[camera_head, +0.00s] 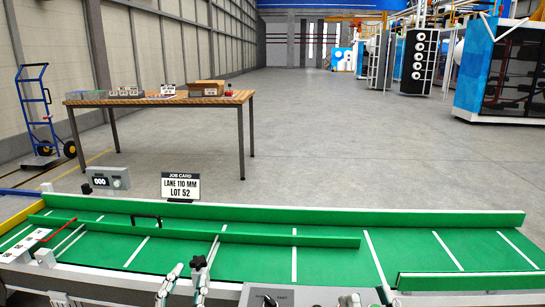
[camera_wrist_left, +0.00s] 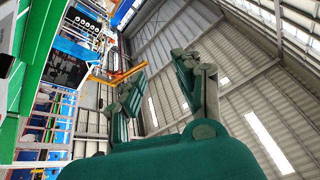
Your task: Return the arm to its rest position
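My left gripper (camera_head: 186,282) stands at the bottom of the head view, in front of the near edge of the green conveyor lane. Its two fingers are apart, with nothing seen between them. The left wrist view shows the same gripper (camera_wrist_left: 160,85) open and empty, its fingers against the roof and wall of the hall. Part of what looks like my right gripper (camera_head: 387,283) shows at the bottom edge, right of the middle. The rest of it is cut off, so its opening cannot be told.
The green conveyor lane (camera_head: 270,262) with raised green rails (camera_head: 300,213) spans the front. A black-knobbed post (camera_head: 198,262) stands close to my left gripper. A job card sign (camera_head: 180,187) and counter box (camera_head: 107,178) stand behind. A wooden table (camera_head: 160,100) is further back; open floor lies right.

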